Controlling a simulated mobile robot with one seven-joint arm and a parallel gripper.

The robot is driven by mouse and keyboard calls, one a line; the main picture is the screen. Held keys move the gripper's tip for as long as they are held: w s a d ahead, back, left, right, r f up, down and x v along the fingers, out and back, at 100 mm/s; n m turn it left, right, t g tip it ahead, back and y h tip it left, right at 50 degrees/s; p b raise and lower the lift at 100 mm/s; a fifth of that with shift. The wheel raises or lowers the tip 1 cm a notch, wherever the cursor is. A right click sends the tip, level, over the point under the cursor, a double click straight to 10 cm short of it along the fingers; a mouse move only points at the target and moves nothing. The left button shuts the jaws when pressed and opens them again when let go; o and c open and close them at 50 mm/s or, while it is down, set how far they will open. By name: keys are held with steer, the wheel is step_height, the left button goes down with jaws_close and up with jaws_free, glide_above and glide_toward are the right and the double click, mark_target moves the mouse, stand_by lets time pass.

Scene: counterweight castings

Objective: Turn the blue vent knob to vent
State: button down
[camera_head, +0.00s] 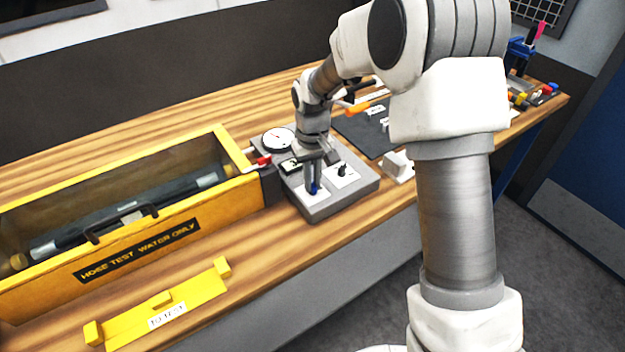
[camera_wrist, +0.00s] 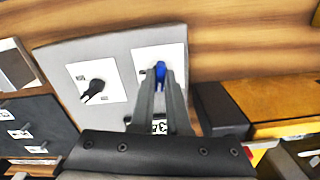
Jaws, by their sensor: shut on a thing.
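The blue vent knob (camera_head: 314,188) sits on a white plate on the grey control box (camera_head: 343,203). My gripper (camera_head: 314,183) points down at it, with its fingers shut on the knob. In the wrist view the blue knob (camera_wrist: 160,70) shows between the tips of my gripper (camera_wrist: 161,78), and the fingers hide part of it. Its pointing direction and the plate's markings cannot be read. A black knob (camera_head: 342,170) sits on a second white plate beside it; it also shows in the wrist view (camera_wrist: 93,88).
A round gauge (camera_head: 278,139) and a red-handled part (camera_head: 262,161) are at the box's left. A yellow trough (camera_head: 215,205) labelled for hose testing stands further left. A yellow bracket (camera_head: 195,297) lies in front. A dark mat (camera_head: 362,128) with small parts lies behind right.

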mark_target(313, 183)
steer(key=shift+n, duration=1.1)
steer(key=c, duration=0.9)
jaws_free()
step_height(313, 183, up, 18)
steer(key=shift+f+p, duration=0.25)
steer(key=shift+p, duration=0.15)
